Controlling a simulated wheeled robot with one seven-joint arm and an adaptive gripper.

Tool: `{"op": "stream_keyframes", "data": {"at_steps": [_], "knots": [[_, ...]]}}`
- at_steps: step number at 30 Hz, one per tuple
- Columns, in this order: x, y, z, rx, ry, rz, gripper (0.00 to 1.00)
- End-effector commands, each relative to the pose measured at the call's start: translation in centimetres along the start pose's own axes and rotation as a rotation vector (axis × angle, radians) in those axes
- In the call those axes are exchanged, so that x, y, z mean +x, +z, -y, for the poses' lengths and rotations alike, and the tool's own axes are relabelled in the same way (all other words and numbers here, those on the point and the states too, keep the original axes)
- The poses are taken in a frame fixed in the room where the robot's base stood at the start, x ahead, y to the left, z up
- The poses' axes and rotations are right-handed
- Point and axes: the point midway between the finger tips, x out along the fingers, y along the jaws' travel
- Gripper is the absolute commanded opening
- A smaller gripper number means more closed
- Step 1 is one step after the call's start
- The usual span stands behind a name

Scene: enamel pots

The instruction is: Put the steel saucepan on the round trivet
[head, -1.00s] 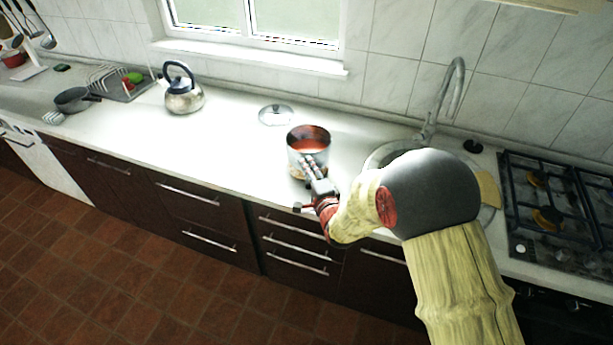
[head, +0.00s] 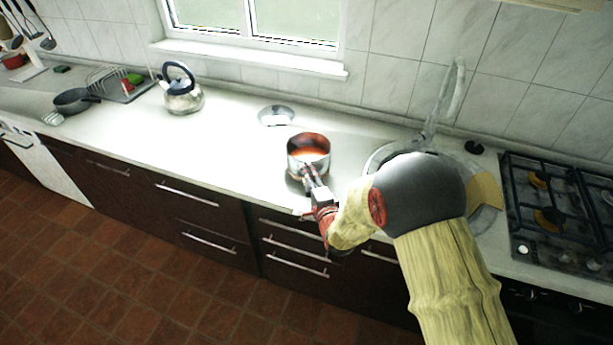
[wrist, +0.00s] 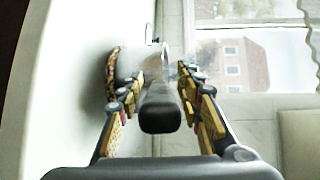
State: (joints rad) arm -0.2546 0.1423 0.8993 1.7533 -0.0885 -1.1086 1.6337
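The steel saucepan (head: 309,158) stands upright near the front of the white counter, left of the sink, with orange-red contents. My gripper (head: 311,179) is at its handle, on the near side. In the wrist view, the dark handle (wrist: 160,108) runs between the two fingers of the gripper (wrist: 160,75), which are close on both sides. The pan's steel side shows beyond the fingertips. A mottled brown curved edge (wrist: 111,76) lies at the pan's base; it may be the round trivet, mostly hidden underneath. I cannot tell whether pan and trivet touch.
A lid (head: 276,115) lies behind the saucepan. A kettle (head: 182,92), a dark pan (head: 75,100) and a dish rack (head: 124,86) stand to the left. The sink faucet (head: 440,105) and gas stove (head: 555,215) are to the right. The counter left of the saucepan is clear.

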Motion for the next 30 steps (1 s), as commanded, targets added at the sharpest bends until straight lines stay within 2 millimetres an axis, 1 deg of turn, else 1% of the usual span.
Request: {"op": "stream_keyframes", "data": {"at_steps": [9, 11, 14, 24, 27, 30], "knots": [[0.0, 0.0, 0.2, 0.000, 0.000, 0.000, 0.37], [-0.5, 0.0, 0.2, 0.000, 0.001, 0.000, 0.37], [-1.9, 0.0, 0.2, 0.000, 0.001, 0.000, 0.37], [-8.8, 0.0, 0.3, 0.000, 0.001, -0.001, 0.37], [-10.3, 0.0, 0.2, 0.000, 0.002, -0.001, 0.37], [-11.3, 0.0, 0.2, 0.000, 0.000, 0.000, 0.37]]}}
